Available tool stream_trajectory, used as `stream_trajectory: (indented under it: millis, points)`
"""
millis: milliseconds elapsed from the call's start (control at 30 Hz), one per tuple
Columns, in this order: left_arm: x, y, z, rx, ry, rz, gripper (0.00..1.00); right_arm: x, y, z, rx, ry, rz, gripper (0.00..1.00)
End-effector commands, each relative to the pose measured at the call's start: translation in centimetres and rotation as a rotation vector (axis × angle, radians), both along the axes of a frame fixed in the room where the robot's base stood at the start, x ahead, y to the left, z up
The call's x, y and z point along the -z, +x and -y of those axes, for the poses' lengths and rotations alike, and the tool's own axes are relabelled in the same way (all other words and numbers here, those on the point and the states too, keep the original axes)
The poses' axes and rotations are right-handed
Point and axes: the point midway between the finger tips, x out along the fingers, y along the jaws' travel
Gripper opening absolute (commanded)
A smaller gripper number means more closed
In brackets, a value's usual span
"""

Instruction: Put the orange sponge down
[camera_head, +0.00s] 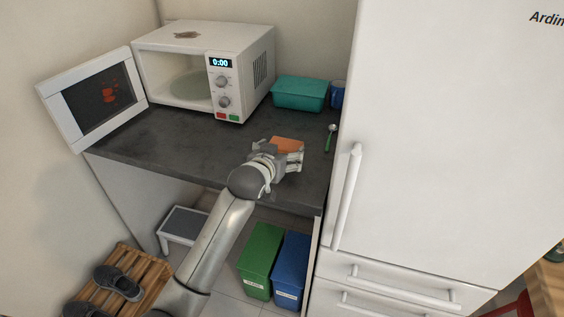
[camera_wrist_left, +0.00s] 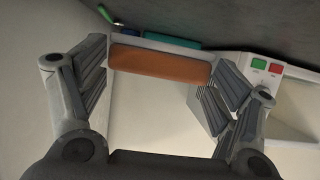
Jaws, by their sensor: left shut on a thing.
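The orange sponge (camera_head: 286,144) is at my left gripper (camera_head: 288,159), over the front right part of the dark counter in the head view. In the left wrist view the sponge (camera_wrist_left: 160,65) spans the space between the two fingers of the left gripper (camera_wrist_left: 162,78), which is shut on it at its ends. The gripper partly hides the sponge in the head view. I cannot tell whether the sponge touches the counter (camera_head: 180,146) or is held just above it. My right gripper is not in view.
The microwave (camera_head: 238,97) stands at the back left, its door (camera_head: 62,110) open. A teal container (camera_head: 299,94), a blue cup (camera_head: 338,95) and a green-handled spoon (camera_head: 331,138) are at the right, beside the fridge (camera_head: 430,130). Counter left of my gripper is clear.

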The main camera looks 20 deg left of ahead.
Motion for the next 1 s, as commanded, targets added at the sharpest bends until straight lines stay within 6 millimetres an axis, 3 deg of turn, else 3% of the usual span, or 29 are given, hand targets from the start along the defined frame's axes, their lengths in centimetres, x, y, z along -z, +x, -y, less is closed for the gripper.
stream_trajectory:
  millis: [267, 500, 933, 967, 1000]
  points:
    - [1.5, 1.3, 0.0, 0.000, 0.000, 0.000, 0.68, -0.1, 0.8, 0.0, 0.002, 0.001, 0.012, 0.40]
    - [4.4, 1.4, 0.0, 0.001, 0.000, -0.001, 0.68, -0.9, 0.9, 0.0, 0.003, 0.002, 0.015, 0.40]
    - [5.2, 1.4, 0.0, 0.001, 0.000, 0.001, 0.68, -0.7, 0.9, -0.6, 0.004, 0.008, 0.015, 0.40]
    - [5.1, 1.4, 0.0, 0.001, 0.000, 0.001, 0.88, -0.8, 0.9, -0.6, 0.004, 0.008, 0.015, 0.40]
    - [5.1, 1.4, 0.0, 0.001, 0.000, 0.001, 0.93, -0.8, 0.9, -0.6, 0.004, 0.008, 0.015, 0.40]
